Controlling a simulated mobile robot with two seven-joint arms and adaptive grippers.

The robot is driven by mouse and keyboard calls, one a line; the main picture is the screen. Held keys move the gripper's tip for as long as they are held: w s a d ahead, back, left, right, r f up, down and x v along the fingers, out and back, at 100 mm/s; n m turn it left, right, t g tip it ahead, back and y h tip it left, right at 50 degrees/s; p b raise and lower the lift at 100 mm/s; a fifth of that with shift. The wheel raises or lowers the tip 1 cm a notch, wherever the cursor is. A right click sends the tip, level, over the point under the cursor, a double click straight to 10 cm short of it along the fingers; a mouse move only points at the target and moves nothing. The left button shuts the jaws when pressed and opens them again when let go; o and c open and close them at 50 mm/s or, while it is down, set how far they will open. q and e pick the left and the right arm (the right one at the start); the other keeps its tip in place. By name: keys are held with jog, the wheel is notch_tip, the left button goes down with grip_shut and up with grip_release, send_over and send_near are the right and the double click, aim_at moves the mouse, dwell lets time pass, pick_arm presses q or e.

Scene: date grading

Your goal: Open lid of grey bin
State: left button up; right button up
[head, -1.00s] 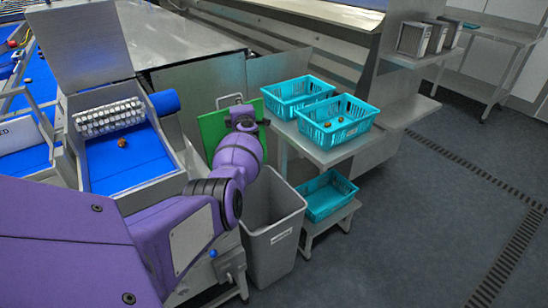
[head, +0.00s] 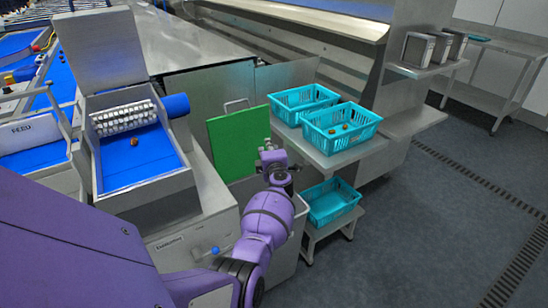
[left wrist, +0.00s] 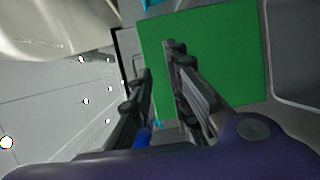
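The grey bin (head: 292,255) stands on the floor, left of the low stool, mostly hidden behind my left arm in the head view. A green panel (head: 238,141), apparently its lid, stands upright at the bin's back, leaning near a metal handle. It also fills the middle of the left wrist view (left wrist: 222,50). My left gripper (head: 272,152) is above the bin, in front of the panel's lower right corner. In the left wrist view its two fingers (left wrist: 160,62) are slightly apart with nothing visible between them. I cannot tell whether they touch the panel. My right gripper is not in view.
Two turquoise baskets (head: 303,103) (head: 341,126) stand on a steel shelf right of the panel; the nearer holds a few dates. Another basket (head: 330,202) is on a low stool. A grading machine (head: 165,185) is left. Free floor (head: 420,230) lies right.

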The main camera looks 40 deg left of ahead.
pick_arm(q)
jog(key=shift+s+d+f+b, duration=0.25)
jog(key=shift+s+d+f, duration=0.05)
jog(key=shift+d+f, duration=0.3)
jog(key=shift+s+d+f+b, duration=0.25)
jog(key=shift+d+f, duration=0.2)
jog(key=shift+d, duration=0.2)
